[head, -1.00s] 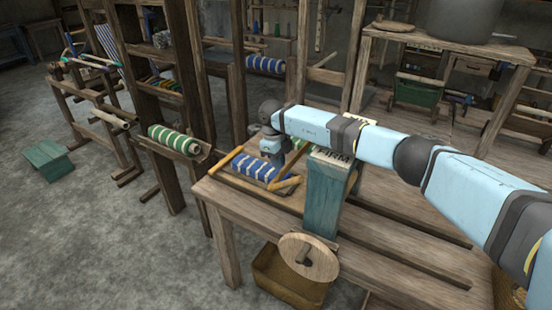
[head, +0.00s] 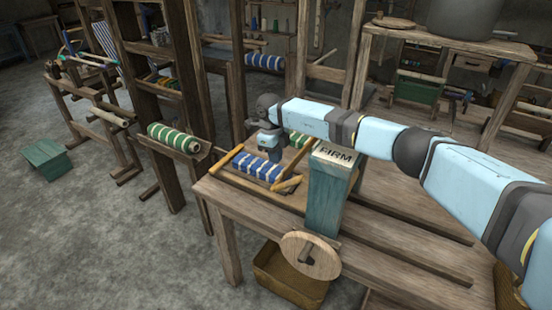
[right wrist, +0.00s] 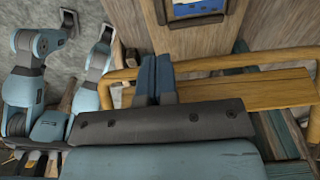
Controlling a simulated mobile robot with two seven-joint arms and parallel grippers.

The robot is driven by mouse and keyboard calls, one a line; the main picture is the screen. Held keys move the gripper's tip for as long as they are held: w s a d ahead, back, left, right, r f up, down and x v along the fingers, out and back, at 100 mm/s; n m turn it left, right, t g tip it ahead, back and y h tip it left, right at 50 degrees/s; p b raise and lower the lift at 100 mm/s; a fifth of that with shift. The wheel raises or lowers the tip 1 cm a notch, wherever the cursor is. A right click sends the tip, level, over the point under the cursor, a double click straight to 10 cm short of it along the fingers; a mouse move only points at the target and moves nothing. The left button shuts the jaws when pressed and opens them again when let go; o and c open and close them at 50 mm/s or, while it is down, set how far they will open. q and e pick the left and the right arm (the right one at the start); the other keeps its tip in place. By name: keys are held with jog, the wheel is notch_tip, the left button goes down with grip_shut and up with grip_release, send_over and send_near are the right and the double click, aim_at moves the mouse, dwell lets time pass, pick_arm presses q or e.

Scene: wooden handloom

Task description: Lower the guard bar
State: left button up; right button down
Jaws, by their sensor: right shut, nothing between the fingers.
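The guard bar appears to be the yellow wooden frame (head: 288,184) around a blue-and-white striped roll (head: 257,167) on the bench. In the right wrist view, a yellow rail and a wider yellow plank (right wrist: 255,92) run across the middle. My right gripper (head: 274,158) points down behind the striped roll. Its two blue fingers (right wrist: 156,72) are shut together with nothing between them, in front of the yellow rail's left part. I cannot tell whether they touch it. My left gripper is not seen in the head view.
A teal post labelled FIRM (head: 325,190) stands right of the roll, below my right forearm. A wooden wheel (head: 310,257) is on the bench's front, above a basket (head: 290,280). A tall wooden frame (head: 165,95) and a green-striped roll (head: 175,139) stand left.

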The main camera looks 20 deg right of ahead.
pick_arm(q)
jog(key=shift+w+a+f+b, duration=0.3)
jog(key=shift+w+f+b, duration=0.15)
jog(key=shift+b, duration=0.6)
pick_arm(e)
jog(key=w+a+r, duration=0.5)
jog(key=w+r, duration=0.1)
jog(key=r, duration=0.1)
jog(key=shift+w+r, duration=0.35)
jog(key=shift+r, duration=0.05)
jog(key=shift+a, duration=0.15)
